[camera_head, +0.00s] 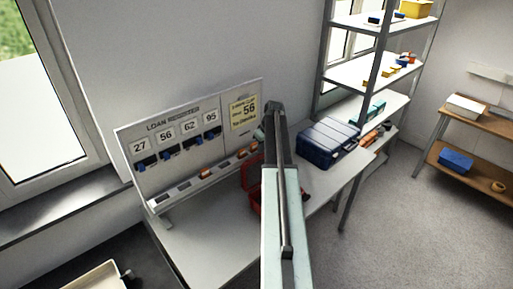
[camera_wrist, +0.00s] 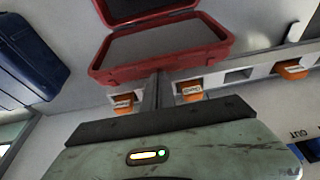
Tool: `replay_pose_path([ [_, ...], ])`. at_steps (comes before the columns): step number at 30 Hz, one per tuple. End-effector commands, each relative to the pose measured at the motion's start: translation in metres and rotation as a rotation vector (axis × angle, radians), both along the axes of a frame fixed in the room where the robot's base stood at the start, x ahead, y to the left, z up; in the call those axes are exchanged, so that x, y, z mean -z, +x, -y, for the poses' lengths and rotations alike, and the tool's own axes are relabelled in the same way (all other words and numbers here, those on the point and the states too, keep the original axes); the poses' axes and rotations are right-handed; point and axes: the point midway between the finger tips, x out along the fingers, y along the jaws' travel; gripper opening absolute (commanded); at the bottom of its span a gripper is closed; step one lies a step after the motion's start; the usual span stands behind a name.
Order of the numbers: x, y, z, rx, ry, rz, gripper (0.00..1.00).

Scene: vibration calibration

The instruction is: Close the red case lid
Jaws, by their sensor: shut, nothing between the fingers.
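The red case (camera_head: 256,192) lies open on the grey bench, mostly hidden behind my arm in the head view. In the wrist view the red case (camera_wrist: 205,52) shows a red-rimmed panel with a grey inside facing the camera. A second dark-lined red part lies beyond it, cut by the top edge. I cannot tell for sure which half is the lid. My gripper (camera_wrist: 157,82) is shut and empty, its fingertips close to the near red rim. I cannot tell whether they touch it. In the head view the fingertips are hidden.
A dark blue case (camera_head: 328,143) sits on the bench, right of the red case. The loan register board (camera_head: 190,150) stands behind with number cards and a slotted row holding orange tags (camera_wrist: 189,91). Shelving (camera_head: 360,75) stands at the right. The bench's front left is clear.

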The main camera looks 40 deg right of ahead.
Motion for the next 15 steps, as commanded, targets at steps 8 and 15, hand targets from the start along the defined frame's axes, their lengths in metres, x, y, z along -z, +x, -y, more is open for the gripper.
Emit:
replay_pose_path([
  [8,-0.001,-0.006,0.0,-0.001,0.0,0.0,0.0],
  [15,0.0,-0.007,-0.005,-0.004,-0.001,0.014,0.0],
])
